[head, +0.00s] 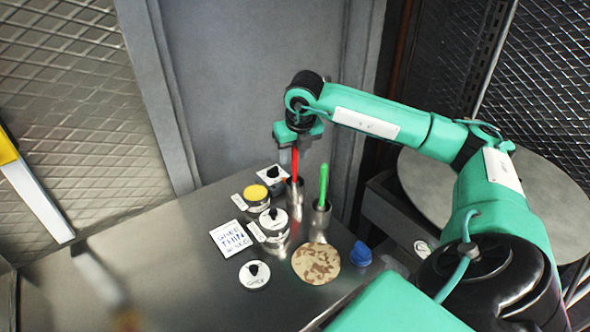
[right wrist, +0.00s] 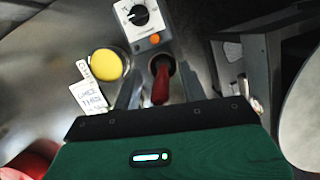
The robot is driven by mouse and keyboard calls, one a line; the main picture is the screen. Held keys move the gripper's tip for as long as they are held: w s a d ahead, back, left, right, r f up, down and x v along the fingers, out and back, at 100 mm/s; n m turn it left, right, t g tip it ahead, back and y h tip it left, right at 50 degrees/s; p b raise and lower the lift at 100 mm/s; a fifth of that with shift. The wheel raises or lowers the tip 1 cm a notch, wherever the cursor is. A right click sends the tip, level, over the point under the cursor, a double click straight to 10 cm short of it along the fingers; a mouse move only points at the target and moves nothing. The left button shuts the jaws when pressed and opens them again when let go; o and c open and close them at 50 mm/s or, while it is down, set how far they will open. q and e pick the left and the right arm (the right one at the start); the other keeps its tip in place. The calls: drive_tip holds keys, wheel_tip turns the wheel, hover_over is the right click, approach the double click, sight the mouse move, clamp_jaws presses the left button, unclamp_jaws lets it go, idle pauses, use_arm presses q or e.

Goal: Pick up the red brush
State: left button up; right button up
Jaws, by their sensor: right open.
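The red brush (head: 295,165) stands upright in a steel cup (head: 297,196) at the back of the steel counter. Its red handle (right wrist: 161,84) also shows in the right wrist view; its lower end is hidden in the cup. My right gripper (head: 298,139) is directly above the brush, pointing down. In the right wrist view its two fingers (right wrist: 160,72) are apart, one on each side of the red handle. I cannot tell whether they touch it. My left gripper is not in view.
A green brush (head: 323,183) stands in another steel cup (head: 320,220) close to the right. A yellow-topped tin (head: 256,194), a lidded pot (head: 273,219), a white sign (head: 231,238) and a speckled disc (head: 316,263) are near. A dial box (right wrist: 140,20) stands behind. The counter's left is mostly clear.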

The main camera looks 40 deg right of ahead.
drive_tip(key=shift+w+f, duration=0.1)
drive_tip(key=shift+f, duration=0.2)
clamp_jaws()
drive_tip(key=shift+r, duration=0.1)
